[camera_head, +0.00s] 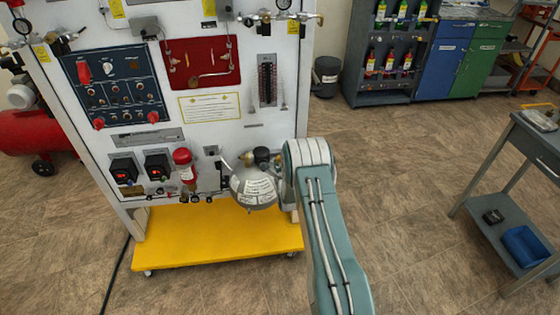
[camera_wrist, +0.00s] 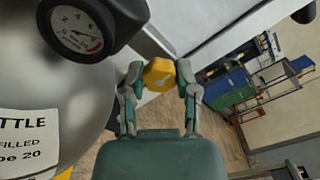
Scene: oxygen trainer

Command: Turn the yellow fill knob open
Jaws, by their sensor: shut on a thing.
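The yellow fill knob (camera_wrist: 158,75) shows in the wrist view, a small faceted yellow knob with a pale mark on its face. My gripper (camera_wrist: 159,78) is shut on it, with one finger on its left side and one on its right. The silver bottle (camera_wrist: 40,85) with a pressure gauge (camera_wrist: 76,30) is close on the left of my gripper. In the head view the bottle (camera_head: 254,188) hangs low on the white trainer panel (camera_head: 222,135). My arm covers the knob and my gripper there.
A yellow base shelf (camera_head: 215,240) juts out under the panel. A red extinguisher-like cylinder (camera_head: 184,165) is left of the bottle. A grey cart (camera_head: 535,145) stands at the right, cabinets (camera_head: 445,60) at the back. The floor between is clear.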

